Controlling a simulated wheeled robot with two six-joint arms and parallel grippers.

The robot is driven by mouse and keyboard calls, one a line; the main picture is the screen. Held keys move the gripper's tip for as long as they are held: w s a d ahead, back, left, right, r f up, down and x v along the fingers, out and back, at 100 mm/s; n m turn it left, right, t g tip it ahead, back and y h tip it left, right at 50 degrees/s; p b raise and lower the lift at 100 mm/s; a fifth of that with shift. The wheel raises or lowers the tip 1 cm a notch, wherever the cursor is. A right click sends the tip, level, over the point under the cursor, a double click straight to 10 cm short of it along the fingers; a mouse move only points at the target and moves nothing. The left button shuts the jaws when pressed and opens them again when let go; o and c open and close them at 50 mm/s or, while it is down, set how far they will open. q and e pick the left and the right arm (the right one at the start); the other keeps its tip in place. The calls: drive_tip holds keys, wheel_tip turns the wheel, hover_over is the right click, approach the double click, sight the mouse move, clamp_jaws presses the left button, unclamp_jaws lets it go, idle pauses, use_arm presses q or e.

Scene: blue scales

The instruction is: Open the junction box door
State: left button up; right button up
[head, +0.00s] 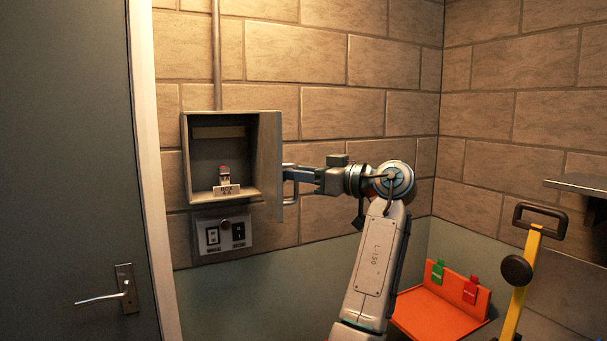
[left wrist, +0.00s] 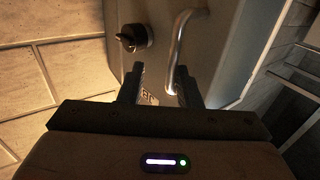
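The junction box (head: 187,160) is a grey metal box on the brick wall. Its front is open and a small red-topped part with a label (head: 227,190) shows inside. Its door (head: 270,160) stands swung out on the right side, seen nearly edge-on. A metal bar handle (head: 289,187) is on the door's outer face; it also shows in the left wrist view (left wrist: 181,45), beside a dark round knob (left wrist: 134,37). My left gripper (head: 298,174) is at the handle from the right. Its fingers are apart, with the handle's lower end between them, nearer the right finger. My right gripper is out of view.
A switch panel (head: 223,233) is below the box and a conduit (head: 216,60) runs above it. A grey door (head: 65,150) with a lever is at left. An orange tray (head: 435,312) and a yellow post (head: 523,285) stand at lower right.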

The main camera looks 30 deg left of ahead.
use_arm(q)
drive_tip(key=d+b, duration=0.3)
drive_tip(key=d, duration=0.8)
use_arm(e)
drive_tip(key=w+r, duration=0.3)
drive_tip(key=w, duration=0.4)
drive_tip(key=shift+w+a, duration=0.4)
use_arm(q)
drive_tip(key=shift+a, duration=0.1)
